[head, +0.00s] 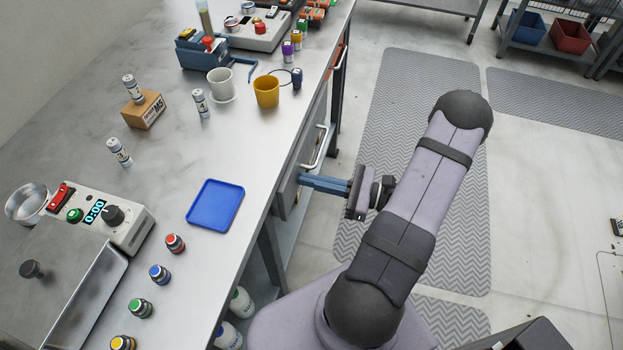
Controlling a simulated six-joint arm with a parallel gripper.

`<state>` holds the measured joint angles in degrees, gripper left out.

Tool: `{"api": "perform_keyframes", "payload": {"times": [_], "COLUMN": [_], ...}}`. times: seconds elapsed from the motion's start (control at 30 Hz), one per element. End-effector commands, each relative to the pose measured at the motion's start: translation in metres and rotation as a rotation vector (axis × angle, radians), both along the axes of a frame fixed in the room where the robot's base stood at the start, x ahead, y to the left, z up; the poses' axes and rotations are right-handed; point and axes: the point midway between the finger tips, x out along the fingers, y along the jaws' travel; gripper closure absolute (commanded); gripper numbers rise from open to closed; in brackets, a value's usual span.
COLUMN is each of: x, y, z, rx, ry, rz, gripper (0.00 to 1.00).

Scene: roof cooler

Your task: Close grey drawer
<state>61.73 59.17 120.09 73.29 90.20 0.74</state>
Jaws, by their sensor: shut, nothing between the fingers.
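The grey drawer (306,150) is under the right edge of the steel workbench, with its pale bar handle (321,148) facing right. Most of the drawer is hidden under the bench top, and I cannot tell how far it stands out. My gripper (303,182) is shut and empty. Its blue fingers point left at the drawer front, near the handle's lower end. The fingertips are at or very close to the front; I cannot tell if they touch.
A blue tray (215,206), a yellow mug (266,92) and a white mug (221,84) stand on the bench (165,180). Small capped jars line its near edge. White bottles (241,301) are on a shelf below. The matted floor (400,100) beyond my arm is clear.

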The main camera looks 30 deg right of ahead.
Motion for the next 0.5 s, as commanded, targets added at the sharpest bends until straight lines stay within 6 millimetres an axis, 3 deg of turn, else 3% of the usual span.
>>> {"api": "perform_keyframes", "payload": {"times": [0.17,0.5], "x": [0.002,0.031], "y": [0.002,0.031], "z": [0.0,0.001], "rx": [0.001,0.0], "ry": [-0.001,0.0], "rz": [0.002,0.003], "gripper": [1.0,1.0]}}
